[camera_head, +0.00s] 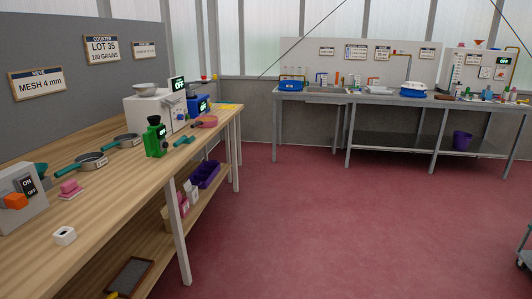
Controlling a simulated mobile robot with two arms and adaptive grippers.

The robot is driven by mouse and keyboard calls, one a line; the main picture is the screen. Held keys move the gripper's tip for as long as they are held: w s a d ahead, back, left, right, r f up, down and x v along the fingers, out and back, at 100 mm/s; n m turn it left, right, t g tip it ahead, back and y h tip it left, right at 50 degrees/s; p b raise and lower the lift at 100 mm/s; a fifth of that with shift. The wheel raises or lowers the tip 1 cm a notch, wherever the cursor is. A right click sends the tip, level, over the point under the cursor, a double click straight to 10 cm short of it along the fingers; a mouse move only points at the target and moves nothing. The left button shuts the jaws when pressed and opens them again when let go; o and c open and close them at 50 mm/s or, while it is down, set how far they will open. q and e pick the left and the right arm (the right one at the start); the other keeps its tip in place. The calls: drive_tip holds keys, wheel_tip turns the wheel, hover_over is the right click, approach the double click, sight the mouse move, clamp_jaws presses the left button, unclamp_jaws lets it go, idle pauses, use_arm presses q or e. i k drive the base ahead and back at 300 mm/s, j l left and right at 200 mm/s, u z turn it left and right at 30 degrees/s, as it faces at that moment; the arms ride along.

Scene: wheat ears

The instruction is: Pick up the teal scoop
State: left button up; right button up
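A small teal object (184,140), which looks like the teal scoop, lies on the long wooden table (115,193) at the left. It is just right of a green device (156,137) with a display, near the table's front edge. It is too small to make out its bowl and handle clearly. Neither of my grippers is in view.
Two round sieves (92,160) (127,140) with teal handles lie on the table. A pink pan (205,121) is beyond the scoop. A white machine (154,111) stands behind. The red floor (330,220) is clear; a teal cart (524,258) is at the right edge.

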sight(184, 139)
drive_tip(key=i+u, duration=0.15)
drive_tip(key=i, duration=0.35)
drive_tip(key=i+l+u, duration=0.15)
drive_tip(key=i, duration=0.35)
drive_tip(key=i+l+u, duration=0.15)
drive_tip(key=i, duration=0.35)
drive_tip(key=i+l+u, duration=0.2)
drive_tip(key=i, duration=0.25)
drive_tip(key=i+l, duration=0.05)
